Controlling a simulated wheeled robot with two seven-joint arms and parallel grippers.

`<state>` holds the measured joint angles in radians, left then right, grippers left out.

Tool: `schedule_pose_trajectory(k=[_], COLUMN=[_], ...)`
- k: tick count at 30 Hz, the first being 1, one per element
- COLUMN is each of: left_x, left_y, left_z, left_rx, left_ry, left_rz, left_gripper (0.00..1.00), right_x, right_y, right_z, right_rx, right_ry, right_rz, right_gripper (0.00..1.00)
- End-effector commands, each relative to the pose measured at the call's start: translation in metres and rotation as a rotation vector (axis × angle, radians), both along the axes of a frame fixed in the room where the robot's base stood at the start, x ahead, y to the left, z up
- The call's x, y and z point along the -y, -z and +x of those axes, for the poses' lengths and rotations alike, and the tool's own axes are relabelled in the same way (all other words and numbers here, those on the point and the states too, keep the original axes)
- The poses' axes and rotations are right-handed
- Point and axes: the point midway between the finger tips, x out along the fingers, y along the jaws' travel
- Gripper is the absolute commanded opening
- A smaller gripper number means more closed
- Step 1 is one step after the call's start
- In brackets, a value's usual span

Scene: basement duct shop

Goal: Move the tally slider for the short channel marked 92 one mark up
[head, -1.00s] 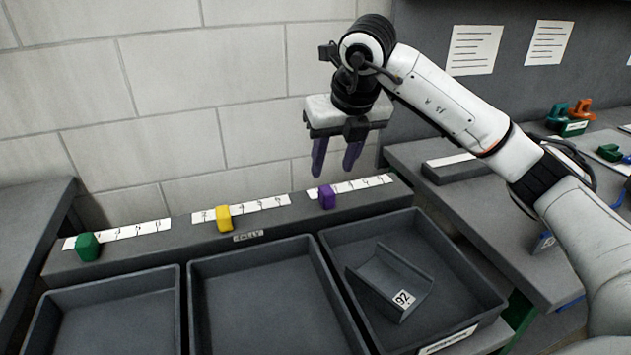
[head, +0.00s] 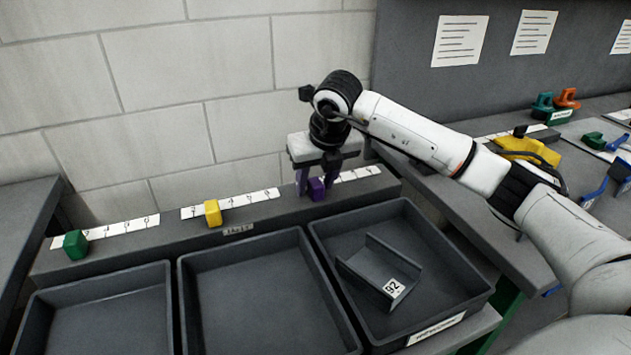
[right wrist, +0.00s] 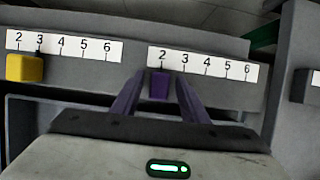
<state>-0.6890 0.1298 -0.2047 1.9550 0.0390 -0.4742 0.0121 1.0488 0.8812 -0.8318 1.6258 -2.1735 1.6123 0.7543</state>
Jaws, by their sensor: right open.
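The short channel marked 92 (head: 382,272) lies in the right bin (head: 463,297). Behind that bin, the purple tally slider (head: 316,188) sits on the ledge at the left end of its numbered scale (head: 357,175). In the right wrist view the purple slider (right wrist: 159,85) is just below the 2 of a strip (right wrist: 204,63) whose visible numbers run from 2 to 6. My right gripper (head: 317,180) is open, with its purple fingers on either side of this slider. In the right wrist view narrow gaps show between the fingers and the slider. My left gripper is out of view.
A yellow slider (head: 212,213) and a green slider (head: 76,245) sit at their own scales further left on the tally ledge (head: 140,250). The middle bin (head: 265,300) and left bin (head: 100,315) look empty. A bench with coloured tools stands at right.

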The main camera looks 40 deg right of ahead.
Motion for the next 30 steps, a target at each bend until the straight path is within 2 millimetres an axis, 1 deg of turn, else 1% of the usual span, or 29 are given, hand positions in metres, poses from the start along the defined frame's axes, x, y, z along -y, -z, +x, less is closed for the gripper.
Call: schedule_pose_trajectory(k=[1, 5, 6, 8, 14, 22, 30], left_x=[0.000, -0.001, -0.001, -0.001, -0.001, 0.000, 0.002], left_y=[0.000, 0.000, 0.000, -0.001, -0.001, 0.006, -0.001], left_z=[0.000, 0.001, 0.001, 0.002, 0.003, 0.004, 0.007], left_rx=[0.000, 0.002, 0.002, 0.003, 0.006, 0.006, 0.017], left_ry=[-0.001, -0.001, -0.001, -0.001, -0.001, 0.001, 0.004], left_rz=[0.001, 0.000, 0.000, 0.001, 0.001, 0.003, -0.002], left_gripper=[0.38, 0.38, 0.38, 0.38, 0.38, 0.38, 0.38], right_x=[0.000, 0.000, 0.000, 0.000, 0.002, 0.038, 0.039], right_y=[0.000, 0.000, 0.000, 0.000, 0.000, 0.001, -0.001], right_z=[0.000, 0.000, 0.000, 0.000, -0.001, -0.009, -0.009], right_rx=[0.000, 0.000, 0.000, 0.000, 0.000, 0.000, 0.001], right_ry=[0.000, 0.000, 0.000, 0.000, 0.001, 0.002, 0.001], right_rz=[0.000, 0.001, 0.001, 0.001, 0.000, 0.001, 0.001], right_gripper=[0.37, 0.15, 0.09, 0.00, 0.00, 0.00, 0.00])
